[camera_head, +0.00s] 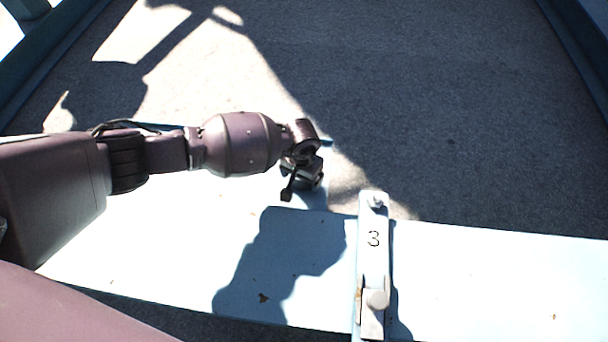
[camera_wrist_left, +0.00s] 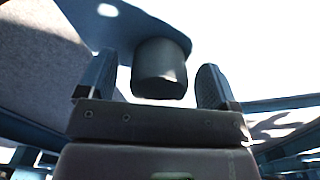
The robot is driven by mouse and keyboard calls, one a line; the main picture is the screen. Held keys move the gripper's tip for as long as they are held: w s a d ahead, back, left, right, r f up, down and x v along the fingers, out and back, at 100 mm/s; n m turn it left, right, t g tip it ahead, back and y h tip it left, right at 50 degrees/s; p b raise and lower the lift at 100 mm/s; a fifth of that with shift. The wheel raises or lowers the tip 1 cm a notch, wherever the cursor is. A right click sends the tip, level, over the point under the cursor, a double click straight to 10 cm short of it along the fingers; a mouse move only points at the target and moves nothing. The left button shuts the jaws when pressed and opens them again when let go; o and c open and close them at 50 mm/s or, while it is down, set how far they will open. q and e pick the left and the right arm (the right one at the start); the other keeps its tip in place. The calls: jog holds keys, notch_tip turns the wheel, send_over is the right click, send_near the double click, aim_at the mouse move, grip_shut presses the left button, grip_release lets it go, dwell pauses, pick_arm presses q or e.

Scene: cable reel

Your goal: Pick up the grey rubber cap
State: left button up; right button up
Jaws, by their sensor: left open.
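The grey rubber cap shows in the left wrist view as a dark grey, short cylinder (camera_wrist_left: 160,72). It stands between the two separated fingers of my left gripper (camera_head: 301,178), with a gap visible on each side. In the head view my left gripper is over the far edge of the pale board, and I cannot clearly tell the cap from the dark fingers there. My left gripper is open and is not closed on the cap. My right gripper is not in view.
A pale blue-white board (camera_head: 470,280) runs across the front, in bright sun. An upright metal bar marked 3 (camera_head: 374,260), with bolts, stands on it right of my left gripper. Grey rough ground (camera_head: 430,110) beyond is clear. Blue rails edge both sides.

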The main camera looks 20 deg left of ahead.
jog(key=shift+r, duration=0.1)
pick_arm(q)
jog(key=c, duration=1)
jog(key=shift+w+r, duration=0.1)
jog(key=shift+r, duration=0.25)
jog(key=shift+r+p, duration=3.35)
jog(key=shift+r, duration=6.35)
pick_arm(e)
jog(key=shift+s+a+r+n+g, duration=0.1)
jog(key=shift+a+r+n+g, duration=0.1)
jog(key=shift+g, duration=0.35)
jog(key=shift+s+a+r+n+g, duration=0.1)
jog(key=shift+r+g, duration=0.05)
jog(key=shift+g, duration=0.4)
